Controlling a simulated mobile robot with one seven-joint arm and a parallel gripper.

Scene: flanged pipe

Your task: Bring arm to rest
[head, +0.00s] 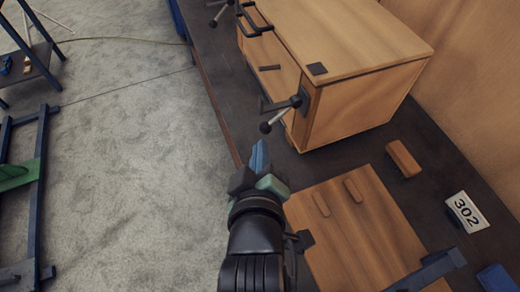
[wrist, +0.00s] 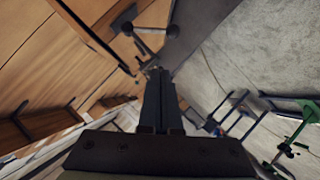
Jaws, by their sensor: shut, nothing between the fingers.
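My gripper (head: 260,148) is in the middle of the head view, at the end of my dark arm reaching up from the bottom edge. Its blue-tinted fingers are together with nothing between them. It is held near the bench's left edge, just below the ball-ended handle (head: 281,114) on the wooden cabinet (head: 361,105); contact with it cannot be told. In the wrist view my gripper (wrist: 157,76) shows its two fingers side by side, pointing away from the camera. The handle's dark ball (wrist: 172,31) shows just beyond and right of the fingertips.
A wooden board (head: 359,235) with two raised grips, a wooden block (head: 403,158) and a "302" plate (head: 467,212) lie on the dark bench. Blue-grey metal frames (head: 42,190) stand at left. The carpeted floor (head: 140,200) between is mostly clear.

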